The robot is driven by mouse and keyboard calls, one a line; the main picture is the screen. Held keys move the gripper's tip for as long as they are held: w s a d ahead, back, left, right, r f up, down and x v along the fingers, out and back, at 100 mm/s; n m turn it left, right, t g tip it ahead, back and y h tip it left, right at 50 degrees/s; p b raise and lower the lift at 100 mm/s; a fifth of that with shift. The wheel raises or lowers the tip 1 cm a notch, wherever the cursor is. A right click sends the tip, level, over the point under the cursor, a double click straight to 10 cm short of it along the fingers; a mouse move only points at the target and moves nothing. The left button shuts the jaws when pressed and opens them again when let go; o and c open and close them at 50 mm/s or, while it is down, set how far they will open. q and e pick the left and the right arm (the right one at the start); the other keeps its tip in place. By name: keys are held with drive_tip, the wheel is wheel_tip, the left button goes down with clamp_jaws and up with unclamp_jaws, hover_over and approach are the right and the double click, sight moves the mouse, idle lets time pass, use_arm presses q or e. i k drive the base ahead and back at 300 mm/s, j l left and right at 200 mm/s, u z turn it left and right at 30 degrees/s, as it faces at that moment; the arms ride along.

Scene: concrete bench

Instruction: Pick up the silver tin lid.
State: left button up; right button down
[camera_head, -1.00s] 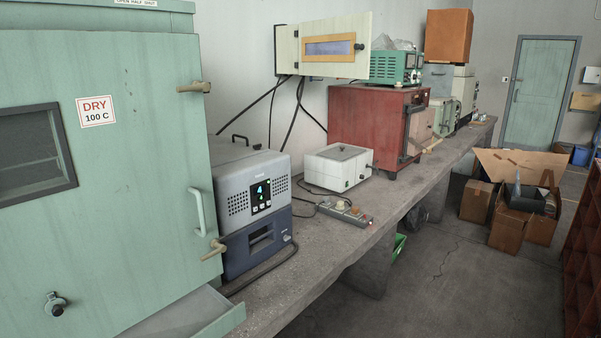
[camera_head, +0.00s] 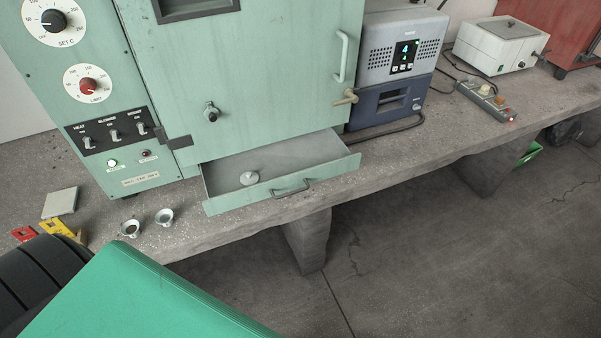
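A small round silver lid (camera_head: 249,178) with what looks like a raised centre lies on the floor of the open drawer (camera_head: 334,159), towards its left side. The drawer sticks out below the pale green oven (camera_head: 251,73) and has a grey handle on its front. Two small open silver tins, one on the left (camera_head: 130,228) and one on the right (camera_head: 164,216), stand on the bench left of the drawer. Neither of my grippers shows in the head view.
The concrete bench (camera_head: 190,236) runs from lower left to upper right. A beige tile (camera_head: 60,202), a red block (camera_head: 24,234) and a yellow object (camera_head: 57,228) lie at its left. A grey-blue device (camera_head: 390,67), a white box (camera_head: 496,45) and a power strip (camera_head: 487,100) stand right.

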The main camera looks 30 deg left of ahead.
sight(248, 178)
drive_tip(key=u, duration=1.25)
